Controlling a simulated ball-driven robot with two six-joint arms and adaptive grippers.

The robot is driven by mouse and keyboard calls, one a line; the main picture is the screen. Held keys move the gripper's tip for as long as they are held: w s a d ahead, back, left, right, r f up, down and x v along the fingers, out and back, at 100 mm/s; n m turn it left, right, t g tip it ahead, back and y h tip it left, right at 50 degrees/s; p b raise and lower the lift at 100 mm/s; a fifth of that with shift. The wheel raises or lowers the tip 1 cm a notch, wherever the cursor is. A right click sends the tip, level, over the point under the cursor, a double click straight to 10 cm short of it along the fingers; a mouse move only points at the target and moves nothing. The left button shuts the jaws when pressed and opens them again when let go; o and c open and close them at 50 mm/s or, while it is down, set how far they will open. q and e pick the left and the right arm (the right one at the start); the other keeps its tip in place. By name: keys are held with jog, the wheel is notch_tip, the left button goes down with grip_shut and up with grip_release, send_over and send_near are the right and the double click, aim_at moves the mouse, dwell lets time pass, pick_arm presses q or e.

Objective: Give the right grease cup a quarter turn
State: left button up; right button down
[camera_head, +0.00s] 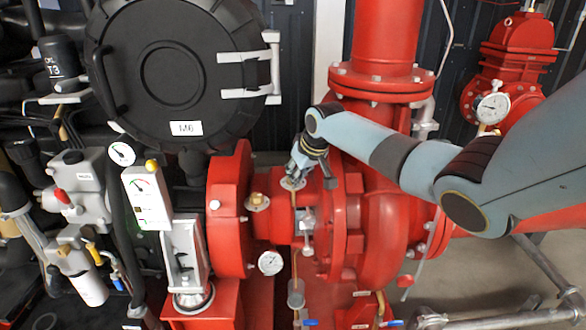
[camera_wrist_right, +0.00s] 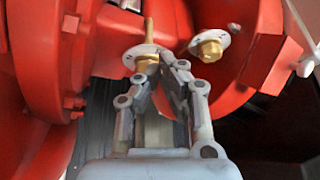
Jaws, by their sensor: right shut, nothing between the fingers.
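The right grease cup shows in the head view as a pale disc (camera_head: 289,184) on the red pump housing, just below my right gripper (camera_head: 296,172). In the right wrist view, a white disc with brass below it and a thin brass stem above (camera_wrist_right: 146,60) stands at the fingertips of my right gripper (camera_wrist_right: 174,62). The fingers are shut and empty, close beside the brass; whether they touch it I cannot tell. A second brass cup on a white disc (camera_wrist_right: 209,47) stands to the right there; it shows left of the gripper in the head view (camera_head: 258,201). My left gripper is out of view.
A large black round cover (camera_head: 170,75) stands at the upper left. A vertical red pipe (camera_head: 385,35) rises behind my right arm. A small gauge (camera_head: 270,262) and a thin vertical tube (camera_head: 294,265) are below the gripper. Red flanges crowd both sides.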

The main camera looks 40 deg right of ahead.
notch_tip(320, 180, up, 4)
jog(key=p, duration=0.4)
jog(key=shift+r, duration=0.25)
notch_tip(320, 180, down, 6)
jog(key=d+b, duration=0.2)
jog(key=b, duration=1.5)
jog(key=shift+s+d, duration=0.15)
jog(key=shift+d, duration=0.15)
